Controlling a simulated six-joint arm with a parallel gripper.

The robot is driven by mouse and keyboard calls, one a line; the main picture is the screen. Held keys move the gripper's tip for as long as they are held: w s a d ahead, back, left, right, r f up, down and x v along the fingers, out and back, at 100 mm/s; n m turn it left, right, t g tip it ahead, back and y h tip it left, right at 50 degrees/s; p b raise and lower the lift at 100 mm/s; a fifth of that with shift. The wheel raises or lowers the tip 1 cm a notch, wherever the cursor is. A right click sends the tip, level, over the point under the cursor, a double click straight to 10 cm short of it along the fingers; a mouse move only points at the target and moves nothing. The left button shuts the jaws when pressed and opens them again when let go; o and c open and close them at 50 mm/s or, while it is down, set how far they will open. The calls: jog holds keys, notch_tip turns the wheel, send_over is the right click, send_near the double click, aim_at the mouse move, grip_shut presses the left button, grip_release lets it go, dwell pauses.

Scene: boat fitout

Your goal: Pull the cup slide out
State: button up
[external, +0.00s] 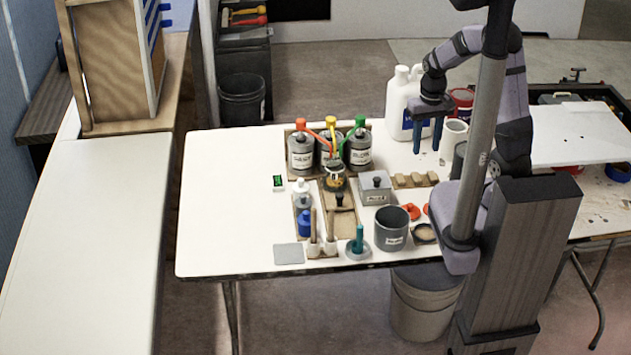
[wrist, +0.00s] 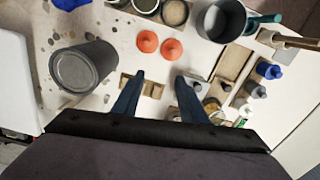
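The cup slide appears to be the wooden track (external: 343,226) in the middle of the table, with a small dark knob (external: 339,199) on it. A cup (external: 334,182) stands at its far end, under the red, yellow and green pump spouts. In the wrist view the wooden track (wrist: 234,62) lies right of my fingers, and the cup (wrist: 212,104) is partly visible beside the right finger. My gripper (external: 428,149) is open and empty, pointing down above the table's right part, well right of the slide. Its blue fingers are apart in the wrist view (wrist: 160,75).
Pump cans (external: 301,153) stand behind the slide. A grey box (external: 375,190) and a dark grey can (external: 391,228) are right of it; small bottles (external: 304,205) are left. Upright tools (external: 331,235) stand near the front. A white jug (external: 402,108) is near my gripper. The left table side is clear.

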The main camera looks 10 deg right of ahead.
jog(key=w+a+f+n+b, duration=0.1)
jog(key=w+a+f+b, duration=0.1)
jog(key=a+f, duration=0.35)
jog(key=w+a+f+n+b, duration=0.1)
jog(key=w+a+f, duration=0.1)
jog(key=a, duration=0.7)
jog(key=b, duration=0.2)
send_over(340, 195)
jog(key=shift+n, duration=0.4)
notch_tip(340, 195, down, 5)
jog(key=shift+w+a+r, duration=0.1)
jog(key=shift+f+p, duration=1)
jog(key=shift+f, duration=2.6)
